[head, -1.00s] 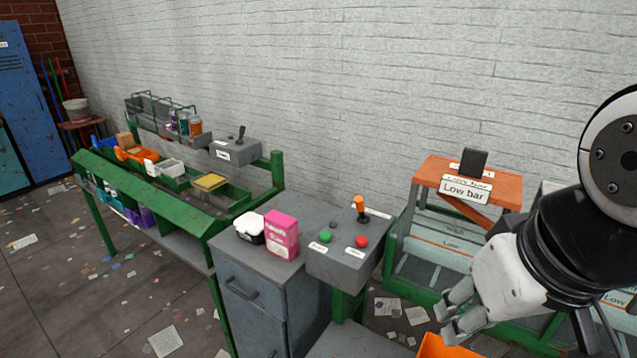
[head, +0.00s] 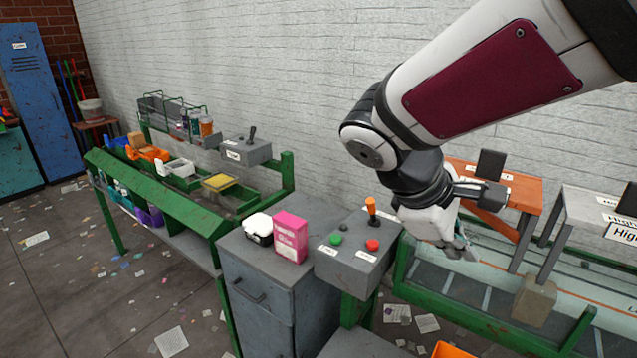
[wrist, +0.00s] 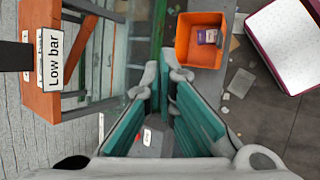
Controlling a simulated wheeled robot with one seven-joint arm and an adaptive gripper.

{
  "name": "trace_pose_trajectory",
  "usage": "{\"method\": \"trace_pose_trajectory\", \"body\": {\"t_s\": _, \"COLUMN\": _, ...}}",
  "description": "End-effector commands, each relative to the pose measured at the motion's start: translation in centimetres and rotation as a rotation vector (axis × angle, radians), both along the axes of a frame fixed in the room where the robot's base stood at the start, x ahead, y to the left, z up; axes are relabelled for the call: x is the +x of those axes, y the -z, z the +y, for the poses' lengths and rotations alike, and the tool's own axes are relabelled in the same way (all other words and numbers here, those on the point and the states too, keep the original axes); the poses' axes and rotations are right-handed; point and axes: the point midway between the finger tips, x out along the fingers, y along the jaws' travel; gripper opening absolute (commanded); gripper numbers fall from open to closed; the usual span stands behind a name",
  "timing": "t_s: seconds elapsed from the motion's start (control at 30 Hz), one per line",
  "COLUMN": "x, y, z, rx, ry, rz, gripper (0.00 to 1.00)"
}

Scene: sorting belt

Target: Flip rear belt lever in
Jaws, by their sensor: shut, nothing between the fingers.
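A grey box (head: 245,151) at the far end of the green bench carries a black lever (head: 252,134) that stands up, leaning slightly right. Its label is too small to read. A nearer grey control box (head: 352,255) carries an orange-topped lever (head: 371,208), a green button (head: 336,240) and a red button (head: 373,245). I cannot tell from the labels which lever is the rear belt one. My gripper (head: 464,250) is shut and empty, right of the control box and apart from both levers. In the wrist view its fingertips (wrist: 165,76) point toward the floor side.
An orange "Low bar" stand (wrist: 54,58) is close beside my gripper. A pink box (head: 290,237) and a white-lidded tub (head: 259,228) stand on the grey cabinet (head: 262,283). An orange bin (wrist: 201,41) is below. Several trays and jars crowd the bench.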

Motion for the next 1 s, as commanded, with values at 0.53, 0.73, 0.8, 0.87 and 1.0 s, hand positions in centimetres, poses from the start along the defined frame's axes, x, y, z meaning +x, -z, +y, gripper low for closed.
{"method": "trace_pose_trajectory", "body": {"t_s": 0.53, "x": 15.9, "y": 6.9, "z": 8.2, "rx": -0.512, "ry": -0.611, "rz": 0.272, "gripper": 0.00}}
{"method": "trace_pose_trajectory", "body": {"t_s": 0.73, "x": 20.3, "y": 10.8, "z": 13.1, "rx": -0.667, "ry": -0.809, "rz": 0.324, "gripper": 0.00}}
{"method": "trace_pose_trajectory", "body": {"t_s": 0.8, "x": 21.3, "y": 12.0, "z": 14.6, "rx": -0.709, "ry": -0.864, "rz": 0.336, "gripper": 0.00}}
{"method": "trace_pose_trajectory", "body": {"t_s": 0.87, "x": 22.0, "y": 12.8, "z": 15.6, "rx": -0.738, "ry": -0.900, "rz": 0.342, "gripper": 0.00}}
{"method": "trace_pose_trajectory", "body": {"t_s": 1.0, "x": 22.9, "y": 14.1, "z": 17.3, "rx": -0.781, "ry": -0.957, "rz": 0.349, "gripper": 0.00}}
